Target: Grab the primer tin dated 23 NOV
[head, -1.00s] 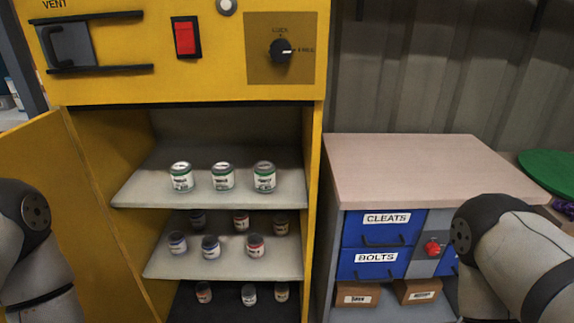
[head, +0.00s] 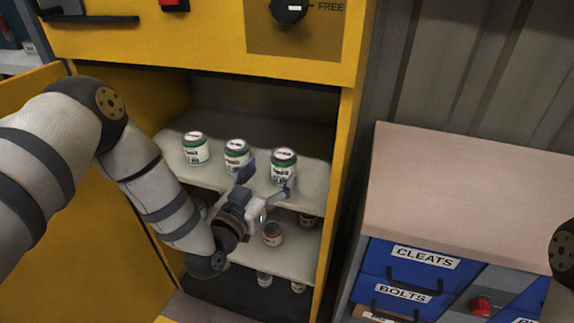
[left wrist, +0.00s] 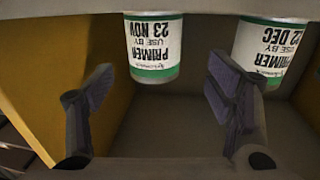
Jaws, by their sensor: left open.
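The primer tin dated 23 NOV (left wrist: 153,50) is white with a green band, its label upside down in the left wrist view. In the head view it is the rightmost tin (head: 284,164) on the cabinet's upper shelf. My left gripper (head: 268,182) is open just in front of it; in the left wrist view, the fingers (left wrist: 160,92) stand apart on either side of the tin's line, with nothing between them. A neighbouring primer tin (left wrist: 270,50) seems to read 12 DEC; it is the middle one (head: 236,155) in the head view. My right gripper is out of view.
A third green-banded tin (head: 195,148) stands at the left of the upper shelf (head: 312,185). Smaller tins stand on lower shelves, partly behind my arm. The cabinet's yellow right wall (head: 345,190) is close to the dated tin. A workbench (head: 470,190) stands right.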

